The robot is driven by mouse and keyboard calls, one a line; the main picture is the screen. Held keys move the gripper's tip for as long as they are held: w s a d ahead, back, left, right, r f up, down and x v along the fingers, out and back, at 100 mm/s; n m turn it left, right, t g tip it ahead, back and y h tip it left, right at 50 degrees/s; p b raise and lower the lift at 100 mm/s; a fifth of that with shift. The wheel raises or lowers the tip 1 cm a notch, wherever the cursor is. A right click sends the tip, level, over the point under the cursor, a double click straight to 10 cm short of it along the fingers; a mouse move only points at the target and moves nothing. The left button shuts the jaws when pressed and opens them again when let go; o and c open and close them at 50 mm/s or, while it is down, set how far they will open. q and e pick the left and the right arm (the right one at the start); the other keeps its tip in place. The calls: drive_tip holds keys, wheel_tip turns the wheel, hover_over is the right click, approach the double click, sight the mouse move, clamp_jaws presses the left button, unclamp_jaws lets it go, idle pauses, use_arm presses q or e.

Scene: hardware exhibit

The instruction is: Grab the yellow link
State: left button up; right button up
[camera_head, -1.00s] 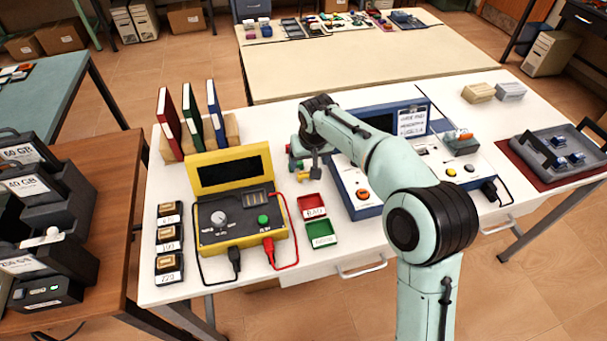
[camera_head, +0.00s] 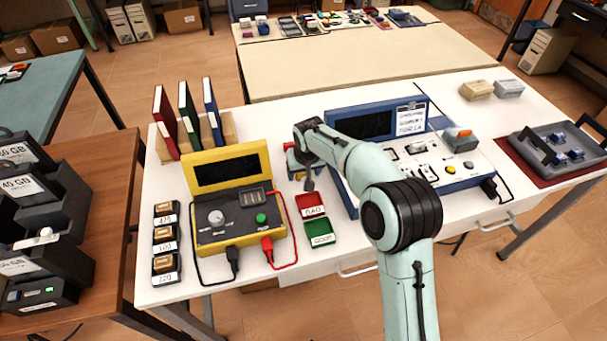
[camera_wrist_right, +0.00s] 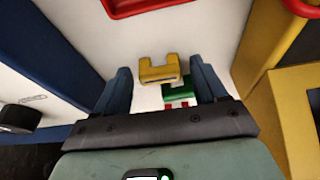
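The yellow link (camera_wrist_right: 158,71) is a small notched block on the white tabletop. In the right wrist view it lies between and a little beyond the fingertips, with white table visible on both sides. My right gripper (camera_wrist_right: 160,78) is open above it and empty. A green link (camera_wrist_right: 178,92) and a red piece (camera_wrist_right: 176,107) lie behind the yellow one, partly hidden by the gripper's bar. In the head view my right gripper (camera_head: 308,178) is low over the table, and the arm and gripper hide most of the links. My left gripper is not in view.
A red tray (camera_head: 311,212) and a green tray (camera_head: 320,240) lie in front of the gripper. A yellow tester (camera_head: 270,241) with cables stands to the left, a blue panel (camera_head: 350,203) to the right. Three upright binders (camera_head: 188,118) stand behind left.

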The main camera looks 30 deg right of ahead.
drive_tip(key=c, duration=0.8)
